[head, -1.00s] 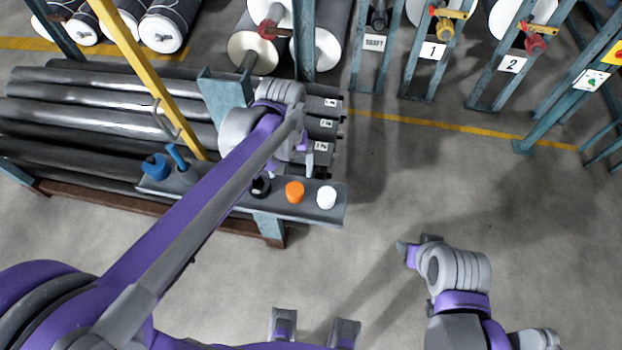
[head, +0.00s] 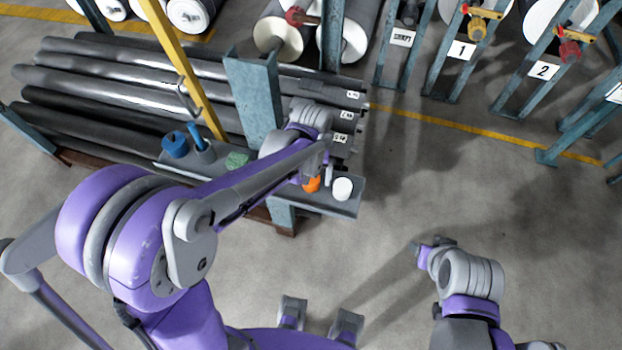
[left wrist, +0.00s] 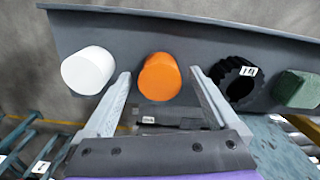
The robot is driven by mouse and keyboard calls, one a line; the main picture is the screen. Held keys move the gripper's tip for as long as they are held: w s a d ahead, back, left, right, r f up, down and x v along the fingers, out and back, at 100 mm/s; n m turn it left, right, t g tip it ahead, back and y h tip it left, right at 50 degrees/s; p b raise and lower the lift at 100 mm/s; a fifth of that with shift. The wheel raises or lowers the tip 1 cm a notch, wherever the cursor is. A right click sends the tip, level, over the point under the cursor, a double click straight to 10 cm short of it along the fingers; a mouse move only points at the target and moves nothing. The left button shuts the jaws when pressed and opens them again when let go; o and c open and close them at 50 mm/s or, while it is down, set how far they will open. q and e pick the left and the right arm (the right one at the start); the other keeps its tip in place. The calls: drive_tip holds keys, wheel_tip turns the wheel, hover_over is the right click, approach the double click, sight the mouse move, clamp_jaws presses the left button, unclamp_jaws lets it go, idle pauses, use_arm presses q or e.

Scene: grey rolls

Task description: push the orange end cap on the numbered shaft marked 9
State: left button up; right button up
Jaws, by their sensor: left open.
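The orange end cap (head: 312,184) stands on the grey shelf (head: 350,206), partly behind my left gripper (head: 318,168) in the head view. In the left wrist view the orange cap (left wrist: 160,77) shows between the open fingers of my left gripper (left wrist: 160,82); whether they touch it I cannot tell. Dark shafts (head: 130,85) lie stacked behind the shelf, several with white number labels (head: 347,115) at their right ends, too small to read. My right gripper (head: 430,250) appears low on the right, apart from the shelf; its jaws are unclear.
A white cap (head: 342,188) stands right of the orange one. A black toothed ring (left wrist: 238,82) and a green block (head: 237,160) are on its other side. Blue items (head: 175,145) sit at the shelf's left. A teal post (head: 255,100) rises beside my left arm. Open floor lies right.

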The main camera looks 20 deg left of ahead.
use_arm(q)
drive_tip(key=c, duration=1.4)
